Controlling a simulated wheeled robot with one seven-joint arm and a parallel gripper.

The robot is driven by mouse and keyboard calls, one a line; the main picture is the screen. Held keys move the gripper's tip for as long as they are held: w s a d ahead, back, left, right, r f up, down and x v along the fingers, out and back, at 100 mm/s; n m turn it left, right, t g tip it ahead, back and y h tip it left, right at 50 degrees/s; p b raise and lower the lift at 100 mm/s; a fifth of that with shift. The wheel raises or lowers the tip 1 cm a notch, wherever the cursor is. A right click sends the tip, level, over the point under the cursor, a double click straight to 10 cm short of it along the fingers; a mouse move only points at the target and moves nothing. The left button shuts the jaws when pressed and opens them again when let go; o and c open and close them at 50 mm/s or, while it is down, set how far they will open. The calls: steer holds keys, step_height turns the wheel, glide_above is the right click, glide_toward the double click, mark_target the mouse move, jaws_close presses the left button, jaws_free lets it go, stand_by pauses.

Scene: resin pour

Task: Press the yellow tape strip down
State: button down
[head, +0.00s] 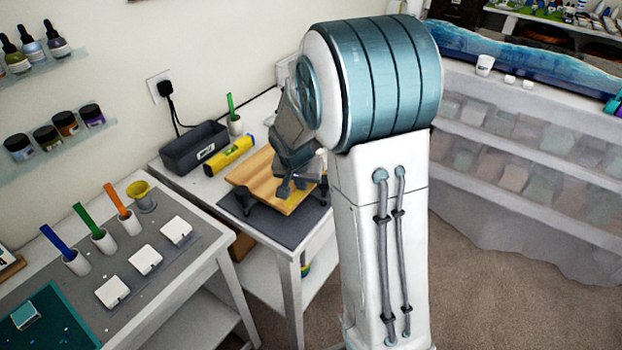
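A wooden board (252,175) lies tilted on a dark grey mat on the back table, with small black supports at its corners. A yellow strip (301,197) shows along the board's right part, partly hidden behind my gripper and arm. My gripper (286,188) points down over the right part of the board, close to the strip. Whether its fingers touch the strip or board cannot be seen. Its fingers are small and dark here, and their opening is unclear.
A yellow level-like tool (230,155) and a dark grey bin (194,146) stand behind the board, near a white cup (235,124) with a green stick. The front left table (190,255) carries cups and white blocks. My large arm blocks the view to the right.

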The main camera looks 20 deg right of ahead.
steer(key=shift+w+d, duration=0.7)
steer(key=shift+d, duration=0.15)
steer(key=shift+w+d, duration=0.1)
steer(key=shift+w+d+p, duration=0.25)
steer(key=shift+w+d, duration=0.3)
steer(key=shift+d, duration=0.25)
steer(key=shift+w+d+p, duration=0.2)
steer(key=shift+w+d, duration=0.3)
steer(key=shift+d, duration=0.25)
steer(key=shift+r+p, duration=1.4)
steer(key=shift+r, duration=1.15)
steer(key=shift+a, duration=0.1)
